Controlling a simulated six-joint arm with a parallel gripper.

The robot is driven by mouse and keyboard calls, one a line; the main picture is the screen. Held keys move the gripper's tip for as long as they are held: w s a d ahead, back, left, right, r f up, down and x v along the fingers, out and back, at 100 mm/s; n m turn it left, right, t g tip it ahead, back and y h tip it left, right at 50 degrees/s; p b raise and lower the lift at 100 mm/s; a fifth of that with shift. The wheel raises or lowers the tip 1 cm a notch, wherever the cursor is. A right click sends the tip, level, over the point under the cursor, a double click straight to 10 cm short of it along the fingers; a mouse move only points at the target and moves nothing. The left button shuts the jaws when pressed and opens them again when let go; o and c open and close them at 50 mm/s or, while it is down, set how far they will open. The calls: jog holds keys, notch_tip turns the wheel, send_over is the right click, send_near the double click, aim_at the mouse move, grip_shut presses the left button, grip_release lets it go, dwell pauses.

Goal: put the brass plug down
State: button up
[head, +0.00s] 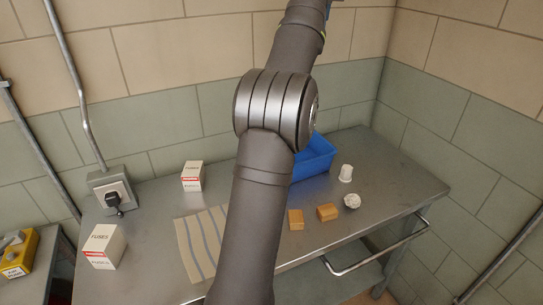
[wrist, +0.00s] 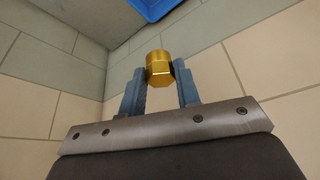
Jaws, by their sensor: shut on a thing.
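The brass plug (wrist: 159,68) is a gold-coloured piece with a round end and a faceted part. In the wrist view it sits between the fingertips of my gripper (wrist: 159,75), which is shut on it. The plug is held up, with wall tiles behind it and the blue bin beyond. In the head view my arm crosses the middle of the picture, and neither my gripper nor the plug can be seen there.
The table's right end is clear.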

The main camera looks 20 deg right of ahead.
jog(key=s+d+r+m, duration=0.2)
jog(key=s+d, duration=0.9)
jog(key=s, duration=0.4)
jog(key=s+d+f, duration=0.2)
jog(key=s+d, duration=0.2)
jog(key=m+h, duration=0.1)
jog(key=m, duration=0.1)
send_over(353, 161)
jog(key=s+a, duration=0.1)
jog(key=shift+g, duration=0.4)
notch_tip(353, 161, down, 45)
jog(key=shift+s, duration=0.1)
jog(key=shift+a+f, duration=0.1)
jog(key=shift+f, duration=1.95)
jog(key=shift+f, duration=0.15)
